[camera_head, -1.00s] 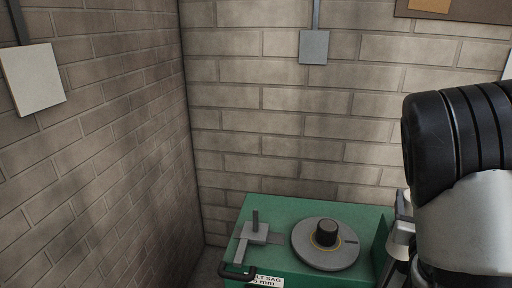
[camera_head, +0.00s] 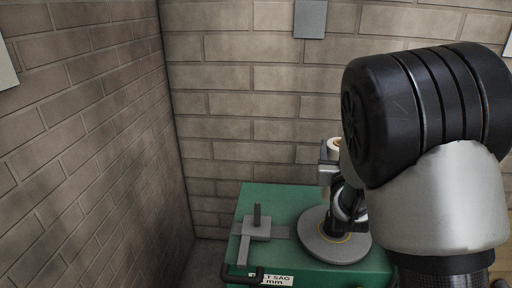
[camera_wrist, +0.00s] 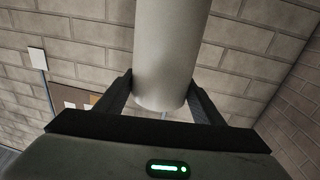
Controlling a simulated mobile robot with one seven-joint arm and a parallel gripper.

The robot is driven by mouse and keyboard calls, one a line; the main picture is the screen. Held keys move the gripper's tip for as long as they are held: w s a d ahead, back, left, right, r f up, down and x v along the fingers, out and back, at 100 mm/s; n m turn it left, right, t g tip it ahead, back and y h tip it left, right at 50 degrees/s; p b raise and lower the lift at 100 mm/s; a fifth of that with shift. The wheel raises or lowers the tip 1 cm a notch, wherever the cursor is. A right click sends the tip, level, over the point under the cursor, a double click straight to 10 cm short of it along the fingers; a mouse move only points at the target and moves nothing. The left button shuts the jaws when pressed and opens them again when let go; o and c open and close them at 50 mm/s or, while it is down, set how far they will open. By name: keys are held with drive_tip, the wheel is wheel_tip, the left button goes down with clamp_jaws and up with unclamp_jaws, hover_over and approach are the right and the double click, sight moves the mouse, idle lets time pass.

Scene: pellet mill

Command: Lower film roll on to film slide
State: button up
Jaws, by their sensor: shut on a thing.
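The film roll (camera_wrist: 172,50), a pale smooth cylinder, stands between my gripper's two dark fingers (camera_wrist: 165,100) in the wrist view, gripped near its end. In the head view, the roll's cream end (camera_head: 334,145) shows beside my gripper (camera_head: 328,165), and the arm hides much of both. A grey slide-like fixture (camera_head: 257,231) with an upright dark post sits on the green cabinet, left of my gripper. I take it for the film slide, but cannot be sure. The roll appears above the cabinet and apart from this fixture.
The green cabinet (camera_head: 284,198) stands near the brick corner. A round grey disc (camera_head: 313,239) lies on its top, partly hidden by my arm. A black handle (camera_head: 243,276) and a label (camera_head: 271,280) are at its front. Brick walls stand behind and to the left.

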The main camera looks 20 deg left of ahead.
drive_tip(key=s+a+n+y+b, duration=0.1)
drive_tip(key=a+y+b, duration=0.1)
drive_tip(key=a, duration=0.9)
drive_tip(key=s+a+r+n+g+y+b, duration=0.1)
drive_tip(key=a+y+b, duration=0.1)
drive_tip(key=a, duration=1)
drive_tip(key=shift+s+a+b, duration=0.25)
drive_tip(key=shift+s+b, duration=0.15)
drive_tip(key=shift+b, duration=0.6)
wheel_tip(320, 180, down, 6)
drive_tip(key=b, duration=0.6)
drive_tip(key=shift+r, duration=0.1)
drive_tip(key=shift+f+b, duration=0.4)
drive_tip(key=shift+b, duration=0.2)
drive_tip(key=shift+f+b, duration=0.4)
drive_tip(key=shift+b, duration=0.15)
